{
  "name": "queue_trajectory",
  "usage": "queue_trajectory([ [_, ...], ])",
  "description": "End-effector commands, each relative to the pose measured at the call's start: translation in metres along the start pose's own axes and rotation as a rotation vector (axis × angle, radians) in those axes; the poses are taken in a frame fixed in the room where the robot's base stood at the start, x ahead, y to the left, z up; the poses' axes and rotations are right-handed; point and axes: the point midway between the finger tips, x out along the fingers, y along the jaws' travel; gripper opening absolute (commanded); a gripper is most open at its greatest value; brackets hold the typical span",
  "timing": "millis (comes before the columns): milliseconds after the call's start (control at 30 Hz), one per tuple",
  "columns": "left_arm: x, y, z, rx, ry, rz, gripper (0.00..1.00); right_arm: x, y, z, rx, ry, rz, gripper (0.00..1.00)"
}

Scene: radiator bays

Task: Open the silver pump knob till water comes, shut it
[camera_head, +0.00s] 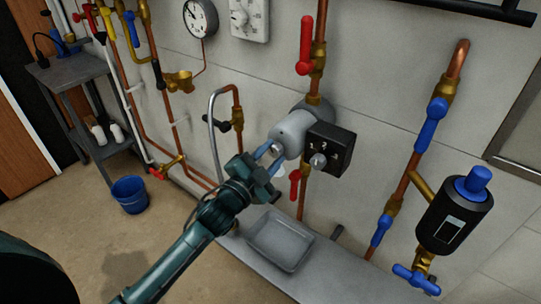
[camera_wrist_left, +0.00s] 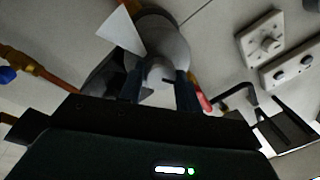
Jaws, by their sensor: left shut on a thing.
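The grey pump (camera_head: 293,128) sits on a copper pipe on the wall, with a black box (camera_head: 331,148) on its right side. My left gripper (camera_head: 272,157) reaches it from the lower left and is shut on the small silver knob (camera_head: 277,148) at the pump's front. In the left wrist view the silver knob (camera_wrist_left: 160,72) is between the two fingers (camera_wrist_left: 161,88), partly hidden by them. A pale patch shows just below the fingers; I cannot tell whether it is water. My right gripper is not in view.
A grey tray (camera_head: 281,238) is on the ledge below the pump. Red-handled valves (camera_head: 305,45) are above and below the pump. A black cylinder with a blue cap (camera_head: 455,215) is at the right. A blue bucket (camera_head: 130,194) stands on the floor at the left.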

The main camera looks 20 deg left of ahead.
Motion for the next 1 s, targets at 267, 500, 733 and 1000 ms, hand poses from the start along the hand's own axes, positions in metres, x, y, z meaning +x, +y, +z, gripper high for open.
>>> queue_trajectory([
  [267, 0.0006, -0.0017, -0.0002, 0.107, 0.014, -0.001, 0.11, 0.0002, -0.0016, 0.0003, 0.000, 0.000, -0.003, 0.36],
  [500, 0.0007, -0.0020, -0.0002, 0.133, 0.018, -0.001, 0.11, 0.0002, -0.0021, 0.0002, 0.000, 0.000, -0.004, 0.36],
  [733, 0.0007, -0.0022, -0.0004, 0.134, 0.018, -0.001, 0.11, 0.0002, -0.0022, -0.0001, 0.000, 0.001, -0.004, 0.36],
  [1000, 0.0005, -0.0018, -0.0003, 0.133, 0.017, -0.001, 0.48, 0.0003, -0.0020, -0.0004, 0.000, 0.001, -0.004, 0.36],
])
